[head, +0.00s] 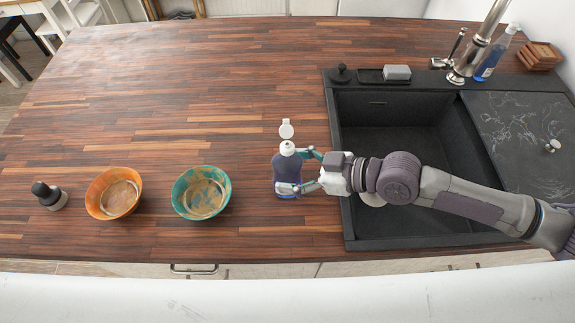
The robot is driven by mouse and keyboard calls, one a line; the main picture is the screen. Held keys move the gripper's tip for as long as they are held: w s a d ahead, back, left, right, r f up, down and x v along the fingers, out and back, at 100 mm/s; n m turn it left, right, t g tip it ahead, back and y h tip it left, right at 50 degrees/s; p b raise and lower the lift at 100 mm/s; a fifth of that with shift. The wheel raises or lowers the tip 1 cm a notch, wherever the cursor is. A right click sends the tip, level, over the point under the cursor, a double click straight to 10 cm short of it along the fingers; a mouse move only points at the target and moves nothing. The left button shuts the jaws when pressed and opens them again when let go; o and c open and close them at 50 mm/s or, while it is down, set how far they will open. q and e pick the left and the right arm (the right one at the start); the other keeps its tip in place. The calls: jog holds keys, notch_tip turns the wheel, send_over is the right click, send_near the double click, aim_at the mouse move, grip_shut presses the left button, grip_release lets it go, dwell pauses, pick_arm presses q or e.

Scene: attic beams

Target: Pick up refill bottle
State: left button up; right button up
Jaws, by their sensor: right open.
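The refill bottle (287,169) stands upright on the wooden counter, left of the sink. It is dark blue-purple with a pale top and a white flip cap standing open above it. My right gripper (292,171) reaches in from the right with its fingers at the bottle, one near its upper part and one near its lower part. The jaws are open around the bottle's right side. Whether the fingers touch it cannot be told. My left gripper is not in view.
A teal bowl (178,207) and an orange bowl (91,204) stand left of the bottle, with a small dark-topped jar (49,196) beyond. The black sink (347,221) lies under my right arm. A faucet (477,52) and blue soap bottle (494,56) stand behind. The counter's back left is clear.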

jog(key=shift+w+a, duration=0.2)
jog(key=shift+a, duration=0.3)
jog(key=shift+a+f, duration=0.15)
jog(key=shift+f, duration=0.1)
jog(key=shift+c, duration=0.8)
grip_shut()
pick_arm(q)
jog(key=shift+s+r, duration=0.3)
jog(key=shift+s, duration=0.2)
pick_arm(e)
jog(key=shift+r, duration=0.1)
jog(key=shift+r, duration=0.2)
